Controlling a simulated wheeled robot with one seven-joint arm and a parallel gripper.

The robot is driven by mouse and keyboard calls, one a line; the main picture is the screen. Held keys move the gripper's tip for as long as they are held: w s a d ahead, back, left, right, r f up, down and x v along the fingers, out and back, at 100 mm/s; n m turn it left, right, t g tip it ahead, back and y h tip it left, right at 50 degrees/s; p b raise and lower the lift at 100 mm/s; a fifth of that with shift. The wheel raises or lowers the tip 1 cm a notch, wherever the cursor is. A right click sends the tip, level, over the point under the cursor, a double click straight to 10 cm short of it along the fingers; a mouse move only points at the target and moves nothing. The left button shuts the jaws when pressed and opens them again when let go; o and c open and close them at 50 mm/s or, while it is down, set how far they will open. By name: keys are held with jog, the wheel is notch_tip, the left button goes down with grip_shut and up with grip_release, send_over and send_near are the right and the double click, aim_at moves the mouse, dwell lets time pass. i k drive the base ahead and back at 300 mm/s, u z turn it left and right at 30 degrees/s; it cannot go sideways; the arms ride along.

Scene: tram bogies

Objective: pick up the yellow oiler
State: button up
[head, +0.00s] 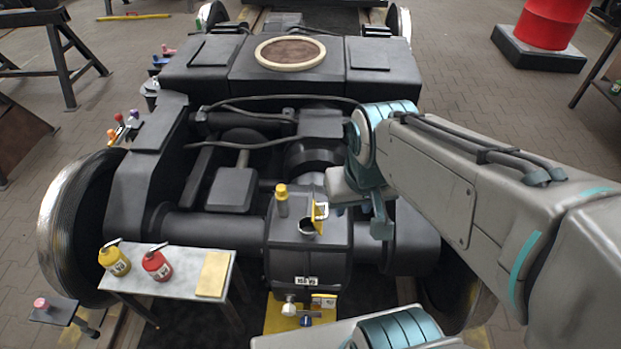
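The yellow oiler (117,262), a small can with a dark thin spout and a white label, stands upright on a small grey table (188,287) at the lower left. A red oiler (156,265) of the same shape stands just right of it, apart from it. My gripper (362,212) is over the middle of the bogie, well to the right of the yellow oiler and away from the table. Its fingers are small and partly hidden by my wrist, so I cannot tell whether they are open or shut.
A yellow-capped cylinder (282,202) stands on the bogie's gearbox, beside an open filler with a yellow lid (320,211). A large wheel (77,215) rises behind the table. A pink-topped item (41,303) sits on a bracket at left.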

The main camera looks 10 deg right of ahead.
aim_at(110, 257)
jog(key=u, duration=2.35)
jog(key=i, duration=1.05)
jog(key=z, duration=0.1)
